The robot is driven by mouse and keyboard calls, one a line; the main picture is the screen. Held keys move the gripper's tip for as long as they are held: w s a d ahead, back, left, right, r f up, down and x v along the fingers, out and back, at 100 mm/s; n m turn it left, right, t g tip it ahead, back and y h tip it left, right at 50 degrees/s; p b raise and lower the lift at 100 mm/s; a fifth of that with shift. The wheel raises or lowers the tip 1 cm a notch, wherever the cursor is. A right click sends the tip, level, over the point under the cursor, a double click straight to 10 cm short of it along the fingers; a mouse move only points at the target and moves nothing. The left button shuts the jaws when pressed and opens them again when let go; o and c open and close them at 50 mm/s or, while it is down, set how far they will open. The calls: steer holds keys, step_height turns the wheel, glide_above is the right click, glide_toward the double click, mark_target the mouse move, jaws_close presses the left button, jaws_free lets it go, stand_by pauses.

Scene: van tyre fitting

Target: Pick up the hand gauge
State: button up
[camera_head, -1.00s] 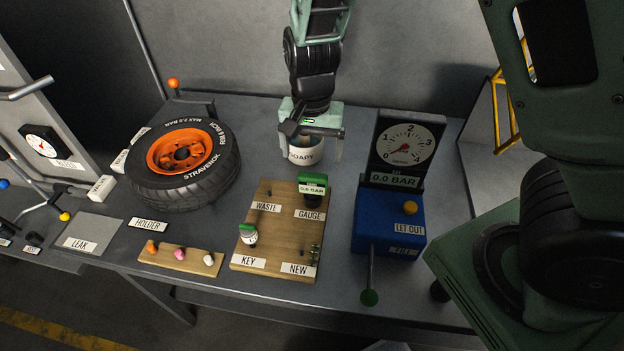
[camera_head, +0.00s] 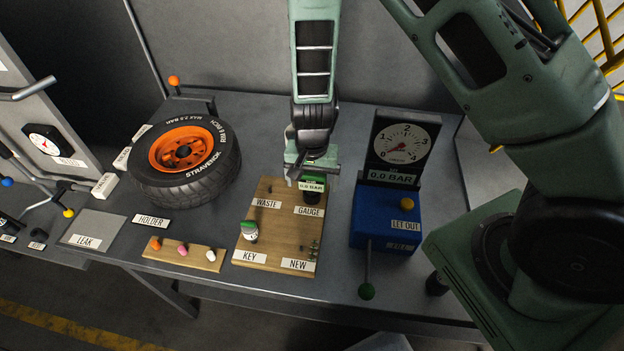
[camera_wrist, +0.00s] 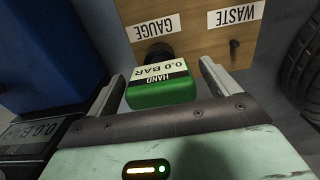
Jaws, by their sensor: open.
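The hand gauge (camera_head: 313,188) is a small green block with a white "0.0 BAR" face and a dark stem. It stands on the wooden board (camera_head: 272,228) by the GAUGE label. In the wrist view the hand gauge (camera_wrist: 162,84) sits between the two spread fingers of my gripper (camera_wrist: 160,85). The left finger is close to its side; a wider gap shows on the right. In the head view my gripper (camera_head: 312,178) is just behind and above the gauge, partly covering its top. The fingers are open and hold nothing.
A blue inflator box (camera_head: 385,215) with a dial and a green-knobbed lever stands right of the board. A tyre on an orange rim (camera_head: 186,160) lies to the left. The white pot is hidden behind my gripper.

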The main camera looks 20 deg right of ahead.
steer(key=c, duration=1.1)
steer(key=shift+r, duration=0.15)
